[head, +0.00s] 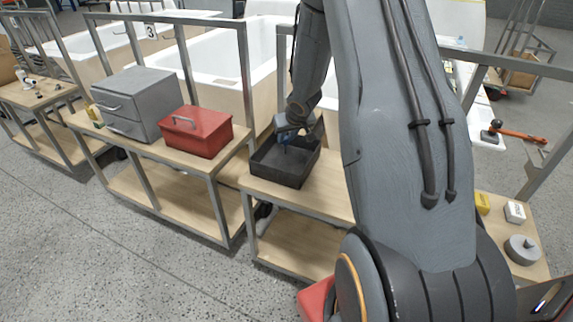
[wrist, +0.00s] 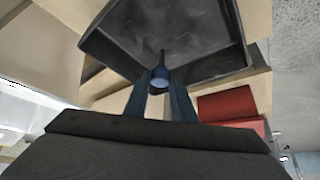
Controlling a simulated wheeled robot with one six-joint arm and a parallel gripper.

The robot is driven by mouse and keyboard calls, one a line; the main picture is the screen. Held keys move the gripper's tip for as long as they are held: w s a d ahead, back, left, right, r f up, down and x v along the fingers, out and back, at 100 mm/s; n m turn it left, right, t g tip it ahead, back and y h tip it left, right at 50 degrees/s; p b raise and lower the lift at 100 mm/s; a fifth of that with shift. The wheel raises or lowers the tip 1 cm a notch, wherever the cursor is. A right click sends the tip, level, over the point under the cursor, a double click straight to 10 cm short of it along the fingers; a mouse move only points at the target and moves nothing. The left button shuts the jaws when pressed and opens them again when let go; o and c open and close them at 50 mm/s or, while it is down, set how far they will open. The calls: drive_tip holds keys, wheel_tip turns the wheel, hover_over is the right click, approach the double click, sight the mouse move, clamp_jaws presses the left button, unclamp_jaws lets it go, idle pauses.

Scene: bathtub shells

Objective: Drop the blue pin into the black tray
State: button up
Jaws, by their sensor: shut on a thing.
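The blue pin (wrist: 160,77) is between the two fingertips of my gripper (wrist: 161,90) in the wrist view, with its thin dark end pointing over the tray. My gripper is shut on it. The black tray (wrist: 215,68) lies beyond the fingertips in the wrist view. In the head view, the black tray (head: 276,173) stands on a wooden-topped bench, and my gripper (head: 286,138) is over its back part. The pin's small blue shape shows there in front of the dark tray. I cannot tell the exact height of the pin above the tray floor.
A red toolbox (head: 196,131) and a grey drawer cabinet (head: 138,103) stand on the bench to the left. A metal frame post (head: 245,75) rises left of the tray. White bathtub shells (head: 215,60) stand behind. My arm hides much of the right side.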

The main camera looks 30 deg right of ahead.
drive_tip(key=shift+f+b, duration=0.6)
drive_tip(key=shift+f, duration=0.05)
drive_tip(key=o, duration=1.1)
drive_tip(key=p+v, duration=0.2)
drive_tip(key=v, duration=0.6)
drive_tip(key=shift+p, duration=0.35)
drive_tip(key=shift+w, duration=0.1)
